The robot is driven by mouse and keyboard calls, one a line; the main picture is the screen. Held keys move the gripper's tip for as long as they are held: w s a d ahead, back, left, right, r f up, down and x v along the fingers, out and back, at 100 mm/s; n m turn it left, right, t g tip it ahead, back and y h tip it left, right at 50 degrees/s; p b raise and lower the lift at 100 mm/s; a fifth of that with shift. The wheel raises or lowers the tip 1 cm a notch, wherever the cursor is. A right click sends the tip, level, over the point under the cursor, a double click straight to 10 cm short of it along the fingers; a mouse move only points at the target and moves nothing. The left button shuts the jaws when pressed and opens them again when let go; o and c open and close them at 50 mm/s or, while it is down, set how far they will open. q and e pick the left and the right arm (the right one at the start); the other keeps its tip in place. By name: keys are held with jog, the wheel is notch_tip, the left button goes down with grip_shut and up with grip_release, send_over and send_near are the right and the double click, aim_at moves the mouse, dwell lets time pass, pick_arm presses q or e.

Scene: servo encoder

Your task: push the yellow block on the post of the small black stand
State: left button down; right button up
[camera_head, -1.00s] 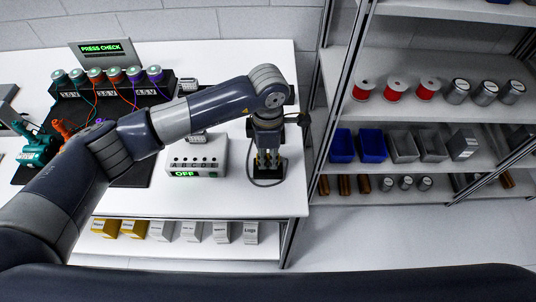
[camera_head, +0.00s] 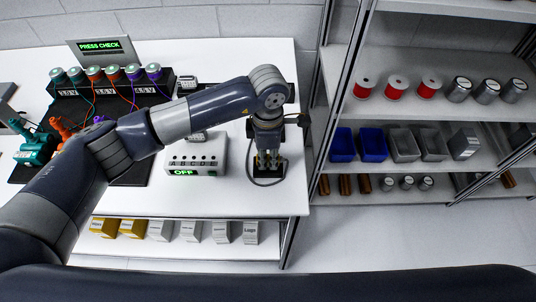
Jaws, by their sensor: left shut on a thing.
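My left arm reaches across the white table from the left. My left gripper (camera_head: 268,157) points down over the small black stand (camera_head: 268,173) near the table's right edge. The gripper is shut at the stand's post; small bits of yellow show between its fingers. The fingers and wrist hide most of the post and the yellow block, so I cannot tell how far the block sits on the post. A black cable loops beside the gripper. My right gripper is not in view.
A white box with a green "OFF" display (camera_head: 196,157) stands close left of the stand. A black rack with several coloured plugs and wires (camera_head: 112,88) is at the back left, below a "PRESS CHECK" sign (camera_head: 100,47). A shelf unit (camera_head: 400,110) stands right of the table.

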pick_arm(q)
jog(key=c, duration=1.4)
grip_release()
jog(key=shift+o, duration=0.2)
